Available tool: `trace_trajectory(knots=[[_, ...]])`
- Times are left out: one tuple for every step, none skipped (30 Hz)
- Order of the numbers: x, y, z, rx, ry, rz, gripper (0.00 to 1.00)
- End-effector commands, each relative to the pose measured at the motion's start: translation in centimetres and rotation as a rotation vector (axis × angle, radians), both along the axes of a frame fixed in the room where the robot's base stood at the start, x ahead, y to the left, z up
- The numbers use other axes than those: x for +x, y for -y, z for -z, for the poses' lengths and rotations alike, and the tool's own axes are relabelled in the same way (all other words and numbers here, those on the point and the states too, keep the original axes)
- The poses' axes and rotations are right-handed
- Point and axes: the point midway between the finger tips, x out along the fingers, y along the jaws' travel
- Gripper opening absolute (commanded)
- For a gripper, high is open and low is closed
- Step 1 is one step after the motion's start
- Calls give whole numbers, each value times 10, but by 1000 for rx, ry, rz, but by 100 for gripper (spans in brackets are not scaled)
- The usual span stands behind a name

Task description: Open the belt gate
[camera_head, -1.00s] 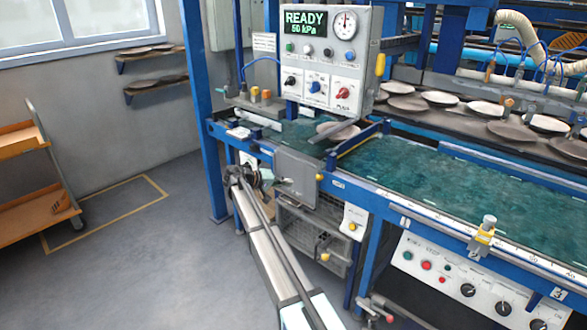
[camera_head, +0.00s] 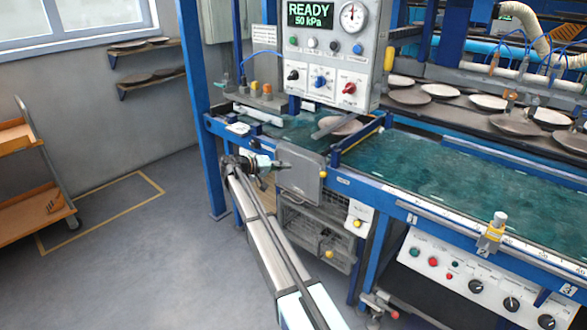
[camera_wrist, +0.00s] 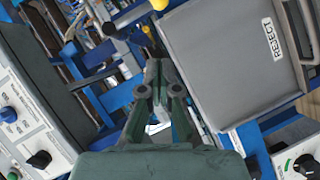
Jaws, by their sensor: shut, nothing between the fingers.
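My gripper (camera_head: 276,162) is at the left edge of a grey panel (camera_head: 301,180) on the belt's front side. In the wrist view my gripper's fingertips (camera_wrist: 157,68) are together and empty. The grey panel (camera_wrist: 225,62) there carries a REJECT label and lies right of the fingers. A yellow knob (camera_head: 323,174) is at the panel's right edge. A grey bar (camera_head: 332,127) lies slanted over the green belt (camera_head: 440,165), beside a blue crosspiece (camera_head: 362,138). I cannot tell for sure which of these is the belt gate.
A control box (camera_head: 326,50) reading READY 50 kPa stands above the belt. A round plate (camera_head: 341,125) lies on the belt near the bar. A wire basket (camera_head: 318,235) is below the panel. A trolley (camera_head: 35,190) stands left, with open floor between.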

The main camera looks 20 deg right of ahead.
Motion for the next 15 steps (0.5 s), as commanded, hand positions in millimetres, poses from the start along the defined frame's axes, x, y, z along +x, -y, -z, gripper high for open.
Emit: trace_trajectory(knots=[[1,7,1,0,0,1,0],[1,11,2,0,0,1,0],[2,18,3,0,-1,2,0],[2,23,5,0,-1,2,0],[3,29,6,0,-2,3,0],[4,36,8,0,-1,2,0],[4,42,9,0,-1,2,0],[5,48,10,0,-1,2,0],[6,56,11,0,-2,3,0],[7,62,13,0,0,2,0],[8,67,14,1,0,2,0],[8,74,15,0,0,2,0],[9,80,17,0,0,2,0],[10,85,18,0,0,2,0],[7,90,20,0,-1,1,0]])
